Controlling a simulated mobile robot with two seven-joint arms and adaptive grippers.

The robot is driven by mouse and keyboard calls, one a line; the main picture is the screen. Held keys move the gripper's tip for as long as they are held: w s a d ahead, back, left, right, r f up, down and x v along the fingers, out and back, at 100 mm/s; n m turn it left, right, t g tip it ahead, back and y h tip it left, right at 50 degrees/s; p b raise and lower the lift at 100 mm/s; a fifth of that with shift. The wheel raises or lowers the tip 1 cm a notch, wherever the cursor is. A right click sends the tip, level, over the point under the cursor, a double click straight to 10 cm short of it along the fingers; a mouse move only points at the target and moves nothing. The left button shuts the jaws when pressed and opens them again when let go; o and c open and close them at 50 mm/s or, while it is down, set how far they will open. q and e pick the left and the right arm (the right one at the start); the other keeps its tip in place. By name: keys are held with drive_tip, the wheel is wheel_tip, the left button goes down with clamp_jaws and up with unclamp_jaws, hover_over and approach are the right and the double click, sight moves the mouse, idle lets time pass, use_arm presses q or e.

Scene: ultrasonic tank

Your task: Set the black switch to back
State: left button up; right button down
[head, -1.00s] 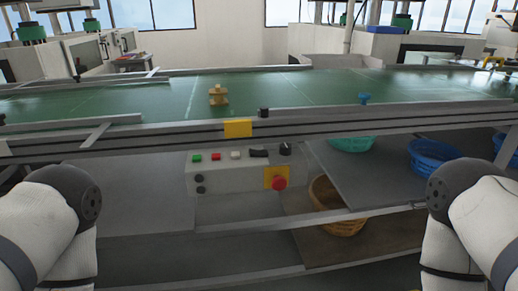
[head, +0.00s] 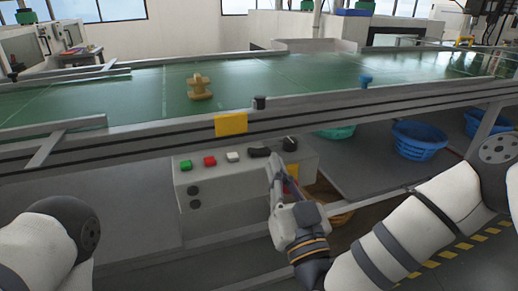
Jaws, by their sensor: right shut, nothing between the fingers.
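The control box (head: 215,185) hangs under the front edge of the conveyor. On its top row, a black switch (head: 259,152) sits right of a white button (head: 233,157), with a black round knob (head: 289,144) at the right end. The exact position of the switch is too small to tell. My right gripper (head: 276,167) is shut and empty, fingers pointing up, in front of the box's right part, just below the switch and knob. Contact cannot be told. It largely hides the yellow plate (head: 293,171) and the red stop button. My left gripper is out of view.
Green (head: 186,164) and red (head: 209,161) buttons sit left on the box. The conveyor rail with a yellow plate (head: 230,124) overhangs it. A yellow part (head: 199,87) stands on the belt (head: 130,95). Blue baskets (head: 418,140) are at the right.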

wheel_tip(320, 180, up, 3)
hover_over(260, 162)
drive_tip(key=shift+s+d, duration=0.1)
drive_tip(key=shift+d, duration=0.25)
drive_tip(key=f, duration=0.2)
drive_tip(key=shift+a+f+b, duration=0.25)
drive_tip(key=shift+f+b, duration=0.05)
drive_tip(key=shift+b, duration=0.1)
drive_tip(key=shift+f, duration=0.55)
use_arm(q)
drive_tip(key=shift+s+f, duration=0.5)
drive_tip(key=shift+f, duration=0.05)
use_arm(e)
drive_tip(key=shift+a, duration=0.1)
